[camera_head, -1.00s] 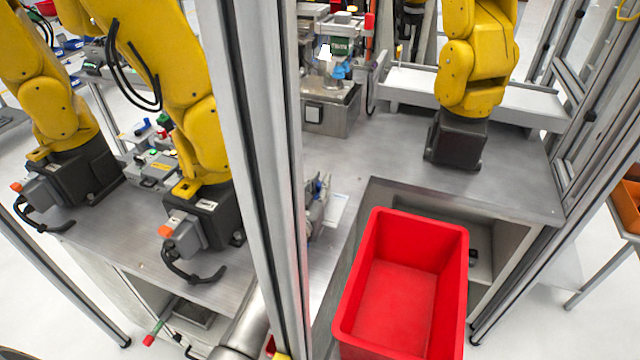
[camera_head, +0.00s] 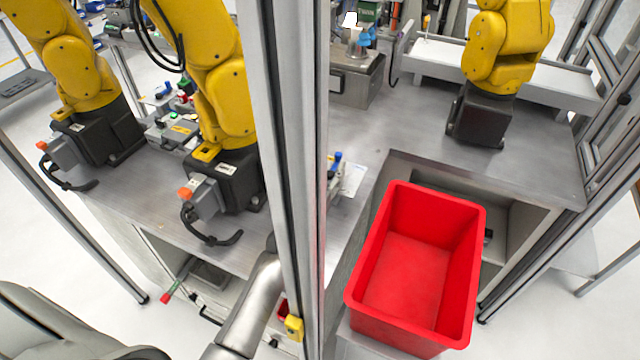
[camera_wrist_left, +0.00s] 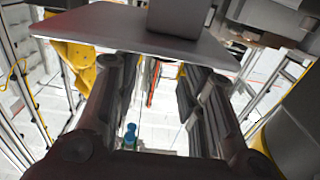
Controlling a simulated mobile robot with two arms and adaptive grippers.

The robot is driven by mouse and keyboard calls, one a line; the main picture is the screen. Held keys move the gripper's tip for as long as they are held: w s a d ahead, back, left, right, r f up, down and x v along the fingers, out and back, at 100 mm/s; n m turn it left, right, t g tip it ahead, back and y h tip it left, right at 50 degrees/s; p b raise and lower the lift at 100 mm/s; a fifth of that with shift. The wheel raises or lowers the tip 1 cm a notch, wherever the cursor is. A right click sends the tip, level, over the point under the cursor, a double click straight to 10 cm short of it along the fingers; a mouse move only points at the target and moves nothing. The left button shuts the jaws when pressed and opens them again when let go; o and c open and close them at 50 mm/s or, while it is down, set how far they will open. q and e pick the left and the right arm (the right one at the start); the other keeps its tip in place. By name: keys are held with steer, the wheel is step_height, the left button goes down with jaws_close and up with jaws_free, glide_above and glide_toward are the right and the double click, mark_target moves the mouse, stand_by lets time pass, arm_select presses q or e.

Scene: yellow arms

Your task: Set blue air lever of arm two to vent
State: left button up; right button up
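A small blue part (camera_head: 336,158), possibly an air lever, shows just right of the metal post in the head view, on grey hardware on the table. I cannot tell which arm it belongs to or its position. In the left wrist view, a small blue part (camera_wrist_left: 131,134) shows between the fingers, low in the picture and apart from them. My left gripper (camera_wrist_left: 152,68) has its two dark fingers spread, with nothing held. In the head view my silver left arm runs up behind the post, which hides most of the gripper. My right gripper is not in view.
A metal post (camera_head: 285,150) stands in front of the table. Yellow robot arms (camera_head: 215,75) stand at left, another (camera_head: 505,45) at right. A red crate (camera_head: 465,270) sits low at right. A red-ended handle (camera_head: 167,297) sticks out below the left table. Some tabletop (camera_head: 425,135) is clear.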

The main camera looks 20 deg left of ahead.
arm_select(q)
steer(key=shift+s, duration=2.75)
